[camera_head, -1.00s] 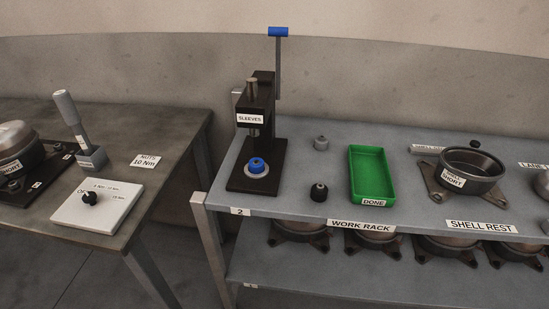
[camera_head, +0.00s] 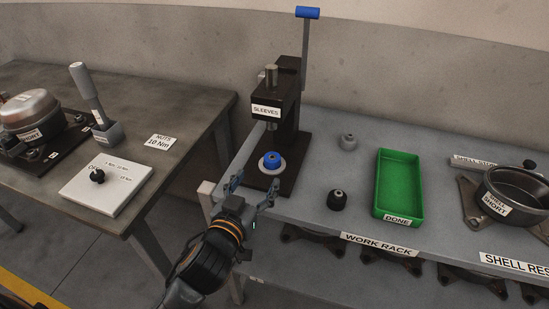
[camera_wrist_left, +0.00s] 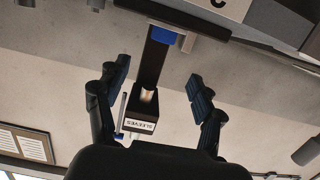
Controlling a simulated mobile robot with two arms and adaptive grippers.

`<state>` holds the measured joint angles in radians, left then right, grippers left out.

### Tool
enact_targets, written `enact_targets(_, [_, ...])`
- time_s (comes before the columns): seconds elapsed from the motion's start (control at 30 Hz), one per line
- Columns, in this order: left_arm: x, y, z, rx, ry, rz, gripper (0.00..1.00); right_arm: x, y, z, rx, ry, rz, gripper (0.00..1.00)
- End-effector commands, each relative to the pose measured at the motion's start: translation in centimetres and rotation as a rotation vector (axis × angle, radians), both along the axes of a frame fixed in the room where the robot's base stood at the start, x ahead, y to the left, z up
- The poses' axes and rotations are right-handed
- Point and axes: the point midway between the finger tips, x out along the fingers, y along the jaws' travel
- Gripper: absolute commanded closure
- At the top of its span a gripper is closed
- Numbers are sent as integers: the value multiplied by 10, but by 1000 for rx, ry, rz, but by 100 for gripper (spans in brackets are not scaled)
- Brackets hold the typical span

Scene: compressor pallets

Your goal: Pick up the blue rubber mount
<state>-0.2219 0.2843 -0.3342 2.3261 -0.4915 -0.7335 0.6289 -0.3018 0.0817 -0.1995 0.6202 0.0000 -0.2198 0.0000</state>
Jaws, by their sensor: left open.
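The blue rubber mount (camera_head: 271,160) sits on a pale round disc at the base of the black press labelled SLEEVES (camera_head: 287,110). My left gripper (camera_head: 252,186) is open and empty, in front of the press and a little nearer than the mount, not touching it. My right gripper is not in view.
A black mount (camera_head: 337,200) and a grey mount (camera_head: 348,141) stand on the work rack right of the press. A green DONE tray (camera_head: 399,183) and a dark shell (camera_head: 515,190) lie further right. A table (camera_head: 180,100) with a white dial plate (camera_head: 107,186) is at left.

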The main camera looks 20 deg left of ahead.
Motion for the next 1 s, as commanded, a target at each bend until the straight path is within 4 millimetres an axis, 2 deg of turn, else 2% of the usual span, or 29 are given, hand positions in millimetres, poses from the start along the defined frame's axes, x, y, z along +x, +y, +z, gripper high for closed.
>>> enact_targets(0.1, [24,0,-2,1,-1,1,32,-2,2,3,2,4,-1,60])
enact_targets(0.2, [37,-1,-5,1,0,1,32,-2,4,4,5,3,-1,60])
enact_targets(0.43, [52,-1,-9,1,1,0,32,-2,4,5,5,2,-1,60])
enact_targets(0.7, [89,-2,-20,1,1,-1,32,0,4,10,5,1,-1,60])
enact_targets(1.0, [95,-2,-22,0,2,-1,32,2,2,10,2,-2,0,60])
